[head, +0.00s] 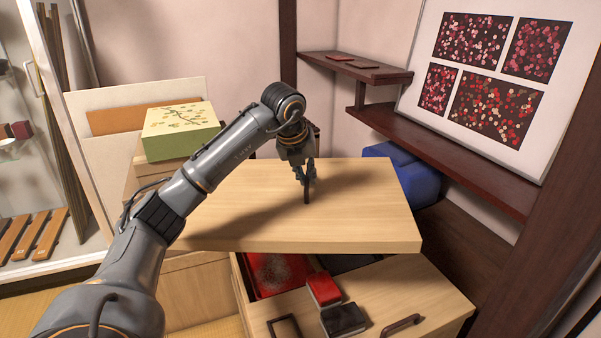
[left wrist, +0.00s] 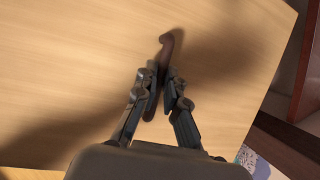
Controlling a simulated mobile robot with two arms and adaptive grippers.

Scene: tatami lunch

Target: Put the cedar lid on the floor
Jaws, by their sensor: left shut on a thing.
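The cedar lid (head: 350,220) is a broad, pale wooden slab in the middle of the head view. It also fills much of the left wrist view (left wrist: 70,60). My left gripper (head: 306,190) is shut on the lid's dark handle (left wrist: 166,44), which stands up between the fingers in the left wrist view. The lid lies across the back part of an open wooden chest (head: 420,295); whether it touches the chest is hidden. A strip of yellowish floor (head: 205,326) shows at the lower left. My right gripper is out of view.
A green box (head: 180,130) stands at left behind my arm. A dark shelf (head: 450,150) and a blue bundle (head: 410,175) are close at right.

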